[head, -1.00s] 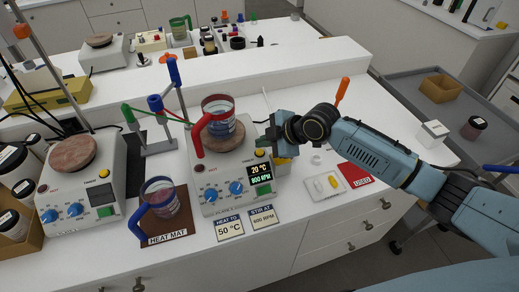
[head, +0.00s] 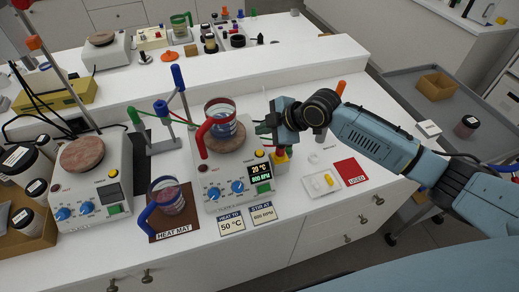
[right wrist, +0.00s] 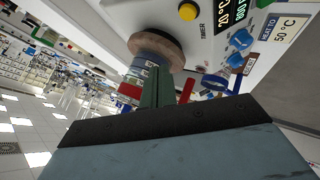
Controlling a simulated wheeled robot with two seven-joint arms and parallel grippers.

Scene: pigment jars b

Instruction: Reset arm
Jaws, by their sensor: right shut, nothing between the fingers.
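My right gripper (head: 268,128) is in the air just right of the hotplate stirrer (head: 238,168), shut and empty. In the right wrist view its green fingers (right wrist: 155,88) are together in front of the hotplate. A red-handled glass beaker (head: 221,118) with blue contents stands on the hotplate's round top. The hotplate display reads 20 °C and 800 RPM. A blue-handled beaker (head: 168,196) stands on the brown heat mat (head: 190,224). My left gripper is not in view.
A second hotplate (head: 92,190) stands at left, beside a box of dark-lidded jars (head: 38,190). A stand with coloured clips (head: 163,145) is behind. A white tray (head: 322,182) and red USED card (head: 350,171) lie at right. A grey cart (head: 420,120) is beyond.

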